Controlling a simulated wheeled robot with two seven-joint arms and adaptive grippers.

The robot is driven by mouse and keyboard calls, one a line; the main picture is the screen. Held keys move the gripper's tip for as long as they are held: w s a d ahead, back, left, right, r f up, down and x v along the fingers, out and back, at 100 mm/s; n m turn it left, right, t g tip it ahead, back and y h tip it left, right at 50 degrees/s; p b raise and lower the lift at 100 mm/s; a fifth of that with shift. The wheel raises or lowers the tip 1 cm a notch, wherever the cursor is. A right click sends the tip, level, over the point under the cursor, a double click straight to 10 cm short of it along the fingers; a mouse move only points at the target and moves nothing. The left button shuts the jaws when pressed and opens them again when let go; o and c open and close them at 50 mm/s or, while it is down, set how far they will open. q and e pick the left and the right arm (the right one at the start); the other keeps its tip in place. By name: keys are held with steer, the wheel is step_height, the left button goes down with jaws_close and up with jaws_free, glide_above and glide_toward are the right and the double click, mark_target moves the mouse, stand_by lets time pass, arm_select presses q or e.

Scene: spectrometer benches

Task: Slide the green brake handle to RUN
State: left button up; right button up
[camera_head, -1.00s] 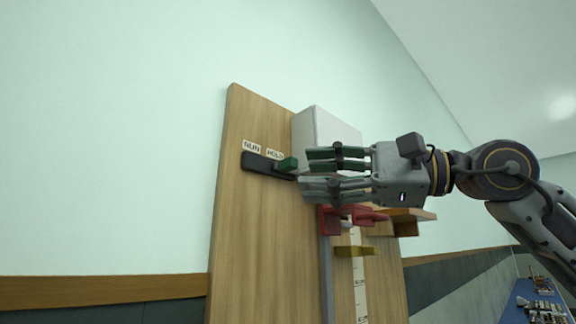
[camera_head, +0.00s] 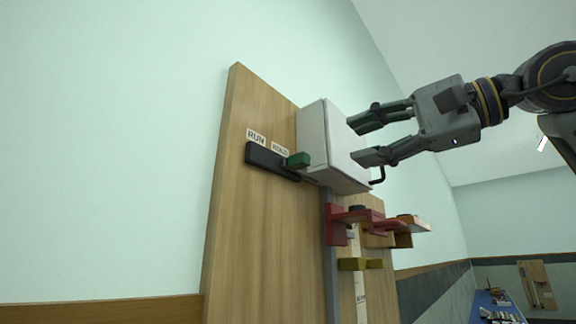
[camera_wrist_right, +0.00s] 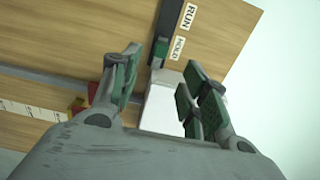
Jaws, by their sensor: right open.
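The green brake handle (camera_head: 299,159) sits at the right end of a dark slide track (camera_head: 264,157), beside the HOLD label (camera_head: 280,147). The RUN label (camera_head: 256,136) is above the track's left part. My right gripper (camera_head: 353,139) is open and empty, to the right of the handle and apart from it, in front of the white box. In the right wrist view the handle (camera_wrist_right: 160,50) shows beyond and between the spread fingers (camera_wrist_right: 162,62), near the HOLD label. My left gripper is not in view.
The white box (camera_head: 312,140) stands out from the wooden board (camera_head: 262,235) right of the handle. A black hook sticks out below it. Red (camera_head: 337,226) and yellow (camera_head: 352,264) parts sit lower along a rail. The board left of the track is clear.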

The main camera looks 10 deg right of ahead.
mark_target(307, 159)
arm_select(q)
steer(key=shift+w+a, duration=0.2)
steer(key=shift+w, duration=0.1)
arm_select(e)
steer(key=shift+w+d+r, duration=0.1)
steer(key=shift+r, duration=0.05)
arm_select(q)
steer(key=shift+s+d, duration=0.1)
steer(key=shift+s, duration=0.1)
arm_select(e)
steer(key=shift+d, duration=0.15)
steer(key=p+x, duration=0.3)
steer(key=x, duration=1)
steer(key=shift+w+a, duration=0.25)
steer(key=shift+w, duration=0.05)
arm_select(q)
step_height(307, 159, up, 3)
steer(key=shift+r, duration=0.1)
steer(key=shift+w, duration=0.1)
arm_select(e)
jaws_close()
